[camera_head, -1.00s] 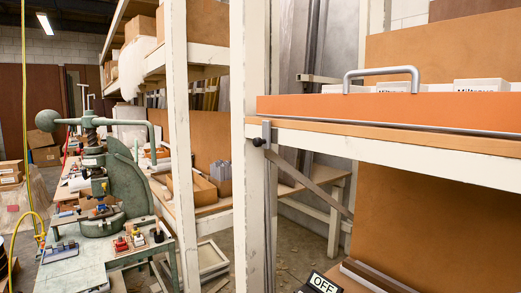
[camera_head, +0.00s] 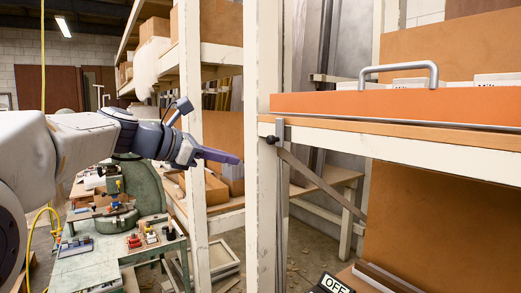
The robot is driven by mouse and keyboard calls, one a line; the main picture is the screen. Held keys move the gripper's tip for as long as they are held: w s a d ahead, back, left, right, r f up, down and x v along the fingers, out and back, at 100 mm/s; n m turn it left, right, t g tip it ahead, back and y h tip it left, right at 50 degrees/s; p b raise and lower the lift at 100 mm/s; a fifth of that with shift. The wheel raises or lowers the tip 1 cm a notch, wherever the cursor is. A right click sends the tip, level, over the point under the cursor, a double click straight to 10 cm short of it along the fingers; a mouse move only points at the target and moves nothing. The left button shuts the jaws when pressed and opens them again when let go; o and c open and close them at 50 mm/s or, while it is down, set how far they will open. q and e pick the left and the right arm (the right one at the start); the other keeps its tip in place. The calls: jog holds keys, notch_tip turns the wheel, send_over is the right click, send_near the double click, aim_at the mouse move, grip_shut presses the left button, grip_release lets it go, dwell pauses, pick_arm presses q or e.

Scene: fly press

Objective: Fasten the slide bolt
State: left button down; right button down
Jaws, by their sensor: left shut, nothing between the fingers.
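A small grey metal fitting (camera_head: 279,131) with a dark round knob (camera_head: 271,140) sits on the white post at the left end of the orange-fronted drawer (camera_head: 400,104). It looks like the slide bolt, but it is too small to tell how its bolt stands. My left gripper (camera_head: 230,158) comes in from the left, shut and empty, with its dark fingers pointing right. In the picture it is left of the knob and a little lower, apart from it. My right gripper is not in view.
White shelf posts (camera_head: 264,220) stand upright just right of my left gripper. A diagonal grey brace (camera_head: 318,182) runs below the drawer shelf. A silver handle (camera_head: 400,68) stands on the drawer. A green press (camera_head: 146,188) and its bench are partly behind my left arm.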

pick_arm(q)
jog(key=shift+w+a+r, duration=0.1)
jog(key=shift+a+r, duration=0.1)
jog(key=shift+r, duration=0.1)
jog(key=w+d+p, duration=0.5)
jog(key=d, duration=0.3)
jog(key=shift+w+r+p, duration=0.15)
jog(key=shift+r+p, duration=0.15)
jog(key=shift+p, duration=0.05)
jog(key=shift+a, duration=0.1)
